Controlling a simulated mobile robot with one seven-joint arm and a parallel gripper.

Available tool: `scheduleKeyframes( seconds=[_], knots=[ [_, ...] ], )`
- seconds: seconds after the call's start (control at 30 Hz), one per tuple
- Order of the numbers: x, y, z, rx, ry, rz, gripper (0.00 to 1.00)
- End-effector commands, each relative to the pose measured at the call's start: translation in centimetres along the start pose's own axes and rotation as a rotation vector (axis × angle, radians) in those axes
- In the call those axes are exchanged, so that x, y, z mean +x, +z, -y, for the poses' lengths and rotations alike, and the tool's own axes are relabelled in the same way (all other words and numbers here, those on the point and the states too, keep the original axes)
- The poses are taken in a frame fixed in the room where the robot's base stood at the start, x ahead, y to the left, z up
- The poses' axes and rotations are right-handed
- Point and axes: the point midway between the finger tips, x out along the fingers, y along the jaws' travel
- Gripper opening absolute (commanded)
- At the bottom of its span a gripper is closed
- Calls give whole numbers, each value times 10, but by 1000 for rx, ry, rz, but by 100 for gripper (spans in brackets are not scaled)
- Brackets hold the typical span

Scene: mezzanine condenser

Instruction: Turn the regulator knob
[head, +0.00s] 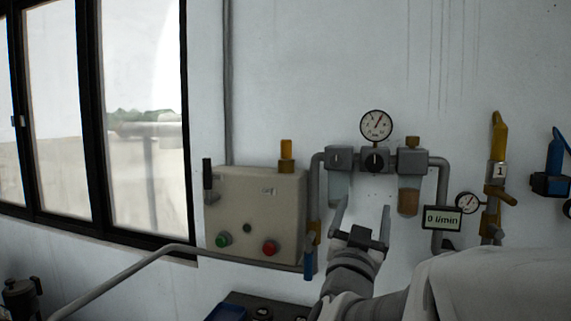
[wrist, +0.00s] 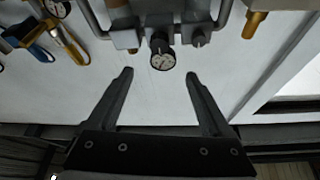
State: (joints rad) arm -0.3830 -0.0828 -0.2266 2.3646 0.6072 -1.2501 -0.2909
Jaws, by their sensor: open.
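The regulator is the middle grey block of the wall-mounted air unit, with a dark regulator knob (head: 374,161) on its front. In the wrist view the scene appears upside down, with the knob (wrist: 159,42) above the gauge (wrist: 163,61). My gripper (head: 364,206) is open and empty, below the regulator in the head view, its fingers pointing up toward the unit. In the wrist view the gauge and knob lie between the lines of the fingertips (wrist: 159,73), apart from them.
A filter bowl (head: 339,188) and an amber bowl (head: 408,197) hang on either side. A flow display (head: 442,218) is at lower right. A beige control box (head: 255,213) with green and red buttons is at left. Yellow-handled valve 1 (head: 499,140) is farther right.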

Motion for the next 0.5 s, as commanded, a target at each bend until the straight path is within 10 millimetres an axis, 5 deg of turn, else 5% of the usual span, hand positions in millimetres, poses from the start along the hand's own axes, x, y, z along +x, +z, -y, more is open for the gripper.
scheduleKeyframes(
  seconds=[0.17, 0.5],
  knots=[
    [18, -2, -1, -1, 5, -6, 84],
    [90, -2, -1, -3, 3, -5, 84]
  ],
)
